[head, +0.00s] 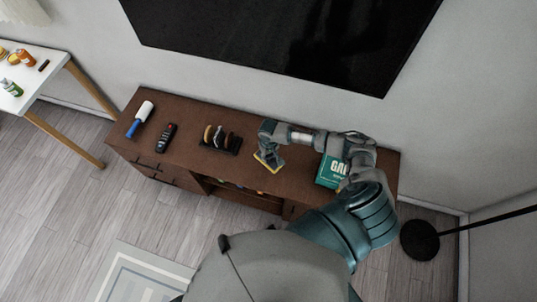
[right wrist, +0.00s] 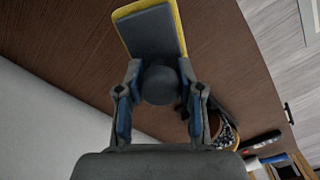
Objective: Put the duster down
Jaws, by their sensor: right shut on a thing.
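The duster (head: 269,160) has a dark grey block with a yellow edge. It is at the front part of the brown cabinet top (head: 185,157); I cannot tell whether it touches the wood or hangs just above it. My right gripper (head: 267,143) is shut on it. In the right wrist view, the two fingers (right wrist: 160,92) close around the duster's round dark knob, and its flat yellow-edged pad (right wrist: 150,31) points away from me. My left gripper is not in view.
On the cabinet, left of the duster, are a rack with round items (head: 221,139), a black remote (head: 166,137) and a blue-handled lint roller (head: 139,119). A green box (head: 330,171) stands right, partly behind my arm. A black television (head: 290,35) hangs above.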

